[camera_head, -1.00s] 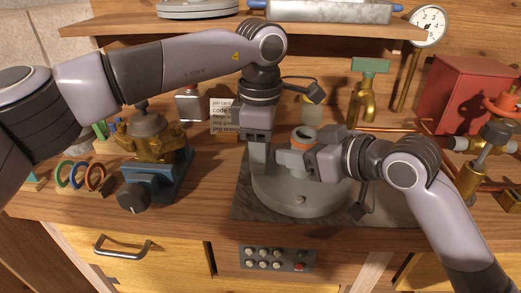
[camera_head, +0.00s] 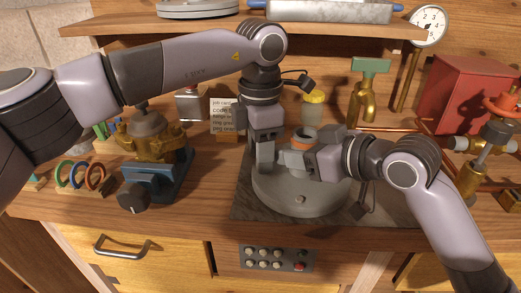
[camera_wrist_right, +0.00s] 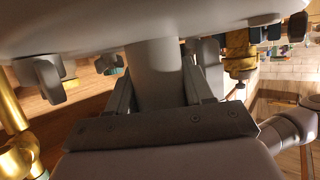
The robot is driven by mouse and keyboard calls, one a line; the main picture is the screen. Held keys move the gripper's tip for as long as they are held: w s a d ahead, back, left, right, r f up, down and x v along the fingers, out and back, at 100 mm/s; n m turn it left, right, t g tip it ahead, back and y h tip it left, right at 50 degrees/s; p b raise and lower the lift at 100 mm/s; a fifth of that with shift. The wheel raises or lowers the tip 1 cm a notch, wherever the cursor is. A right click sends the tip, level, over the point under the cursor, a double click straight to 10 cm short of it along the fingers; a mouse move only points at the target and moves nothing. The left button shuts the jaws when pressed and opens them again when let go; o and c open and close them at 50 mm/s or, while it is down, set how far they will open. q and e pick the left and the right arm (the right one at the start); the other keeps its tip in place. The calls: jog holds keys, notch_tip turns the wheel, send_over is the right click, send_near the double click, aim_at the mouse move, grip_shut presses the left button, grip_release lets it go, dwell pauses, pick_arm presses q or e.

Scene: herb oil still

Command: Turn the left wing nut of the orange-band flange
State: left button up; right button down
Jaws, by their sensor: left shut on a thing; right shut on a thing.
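The orange-band flange (camera_head: 303,140) stands on a short neck above the round grey still lid (camera_head: 300,200) in the head view. My left gripper (camera_head: 265,160) points down at the flange's left side, its fingers closed; the left wing nut is hidden by the fingers, so the grip itself is not visible. My right gripper (camera_head: 308,164) comes in from the right, low against the front of the neck. In the right wrist view its fingers (camera_wrist_right: 157,92) are shut on the grey neck (camera_wrist_right: 155,65), one on each side.
A blue vise (camera_head: 155,180) with a brass part stands left of the lid. Coloured rings (camera_head: 78,176) sit further left. A card (camera_head: 223,115), a yellow-capped jar (camera_head: 312,108) and a brass tap (camera_head: 367,95) stand behind. A red box (camera_head: 465,95) is at the right.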

pick_arm(q)
jog(key=shift+n, duration=0.6)
jog(key=o, duration=1.1)
jog(key=shift+c, duration=0.2)
notch_tip(320, 180, up, 12)
